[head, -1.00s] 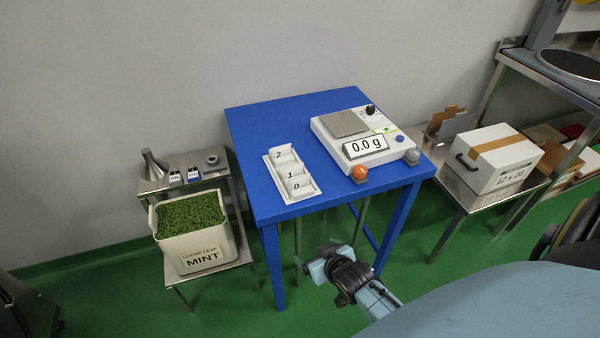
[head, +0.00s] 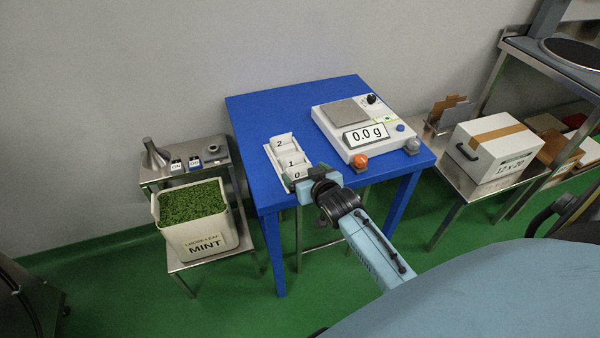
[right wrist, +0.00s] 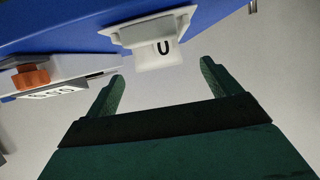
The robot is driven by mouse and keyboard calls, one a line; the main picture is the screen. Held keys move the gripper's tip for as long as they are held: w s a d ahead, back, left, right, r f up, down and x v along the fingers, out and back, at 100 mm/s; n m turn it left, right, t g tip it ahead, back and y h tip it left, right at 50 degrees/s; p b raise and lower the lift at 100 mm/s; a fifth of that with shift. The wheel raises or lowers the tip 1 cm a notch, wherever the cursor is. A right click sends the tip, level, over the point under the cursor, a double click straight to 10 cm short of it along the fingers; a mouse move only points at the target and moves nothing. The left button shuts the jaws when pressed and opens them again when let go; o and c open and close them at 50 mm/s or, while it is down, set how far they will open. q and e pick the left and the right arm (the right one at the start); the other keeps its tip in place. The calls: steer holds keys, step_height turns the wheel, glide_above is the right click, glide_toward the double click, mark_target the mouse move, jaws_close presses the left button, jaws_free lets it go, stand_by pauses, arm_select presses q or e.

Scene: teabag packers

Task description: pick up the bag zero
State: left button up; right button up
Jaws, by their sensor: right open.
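The white bag zero (head: 297,174), marked 0, stands in the front slot of a white rack (head: 271,160) on the blue table (head: 250,115). In the right wrist view bag zero (right wrist: 160,52) appears upside down, just beyond and between my fingertips. Bags one (head: 291,163) and two (head: 281,144) stand behind it in the rack. My right gripper (head: 296,187) is open and empty at the rack's front end, partly hiding it in the head view. In the wrist view the gripper (right wrist: 161,70) shows both fingers apart, with bag zero not between the pads. My left gripper is not in view.
A scale (head: 334,142) reading 0.0 g stands right of the rack, with an orange knob (head: 361,160) at its front. A mint bin (head: 195,234) stands left of the table. A carton (head: 494,150) sits on a side table at right.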

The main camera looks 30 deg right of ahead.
mark_target(301, 167)
steer(key=x, duration=0.5)
steer(key=shift+d+r+b, duration=0.15)
steer(key=shift+b, duration=0.25)
steer(key=c, duration=1.1)
steer(key=shift+c, duration=0.2)
